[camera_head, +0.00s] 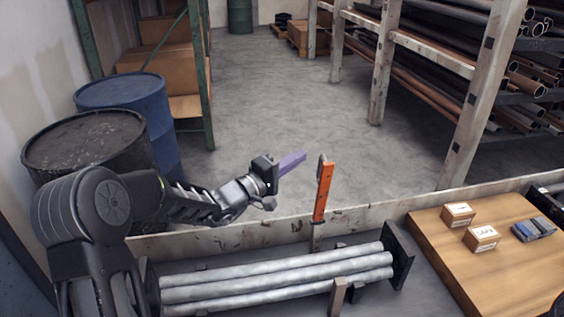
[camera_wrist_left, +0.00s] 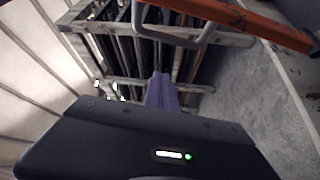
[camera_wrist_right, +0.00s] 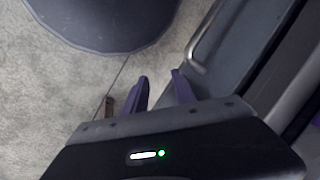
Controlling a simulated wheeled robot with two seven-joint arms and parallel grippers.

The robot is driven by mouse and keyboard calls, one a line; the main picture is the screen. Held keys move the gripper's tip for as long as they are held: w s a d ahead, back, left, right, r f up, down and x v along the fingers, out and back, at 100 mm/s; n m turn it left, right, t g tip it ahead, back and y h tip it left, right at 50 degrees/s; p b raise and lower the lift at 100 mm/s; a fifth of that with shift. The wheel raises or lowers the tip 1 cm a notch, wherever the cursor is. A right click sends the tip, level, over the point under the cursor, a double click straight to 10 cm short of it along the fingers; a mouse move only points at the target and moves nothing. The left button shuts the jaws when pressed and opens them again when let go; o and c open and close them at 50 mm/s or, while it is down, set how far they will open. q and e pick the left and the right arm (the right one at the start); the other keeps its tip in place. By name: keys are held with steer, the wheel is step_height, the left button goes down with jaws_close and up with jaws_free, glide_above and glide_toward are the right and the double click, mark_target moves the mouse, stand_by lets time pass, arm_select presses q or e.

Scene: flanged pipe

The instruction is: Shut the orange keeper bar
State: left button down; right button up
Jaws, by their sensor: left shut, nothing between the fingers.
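The orange keeper bar (camera_head: 323,190) stands raised, nearly upright, above a short post on the long rail behind the pipes. In the left wrist view the orange bar (camera_wrist_left: 255,22) crosses the upper right, with a grey loop handle (camera_wrist_left: 203,38) beside it. My left gripper (camera_head: 298,158) has its purple fingers shut and empty, just left of the bar's upper end and apart from it. My right gripper (camera_wrist_right: 158,75) is out of the head view; its own wrist view shows its fingers apart with nothing between them.
Several grey pipes (camera_head: 270,280) lie in a cradle in front of the rail, against a dark end plate (camera_head: 398,254). A wooden board (camera_head: 490,262) with small boxes is at right. Barrels (camera_head: 90,140) stand at left. The floor beyond the rail is clear.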

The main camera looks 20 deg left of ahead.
mark_target(320, 190)
arm_select(q)
steer(key=d, duration=0.1)
steer(key=d+p, duration=0.1)
steer(key=s+d, duration=0.1)
steer(key=shift+s+d+f+p, duration=0.1)
steer(key=shift+d+f+p, duration=0.2)
steer(key=shift+p, duration=0.1)
